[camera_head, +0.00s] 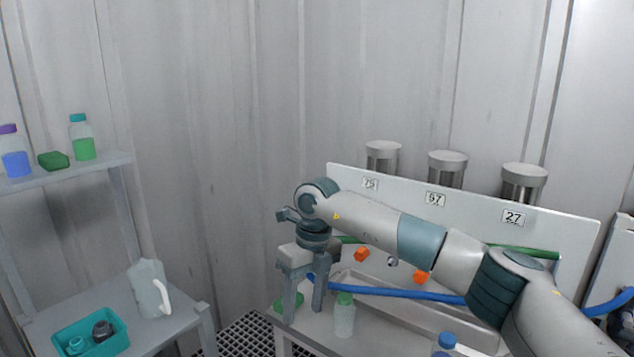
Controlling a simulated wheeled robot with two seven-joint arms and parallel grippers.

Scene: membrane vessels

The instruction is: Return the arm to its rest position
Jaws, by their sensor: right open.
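My right arm (380,223) comes in from the lower right and reaches across the front of the white panel. My right gripper (303,314) hangs at its end, pointing down, with its two fingers apart and nothing visible held between them. The gripper is over the left end of the bench. A small bottle with a green cap (344,318) stands just to the right of the fingers, apart from them in the picture. A green item (297,301) shows partly behind the fingers; I cannot tell whether they touch it. My left gripper is not in view.
The white panel (560,232) carries number plates, orange knobs and several metal vessels (447,168). A blue hose (400,294) runs below my arm. A blue-capped bottle (444,346) stands in front. The left shelf unit holds bottles, a jug (147,290) and a teal bin (121,326).

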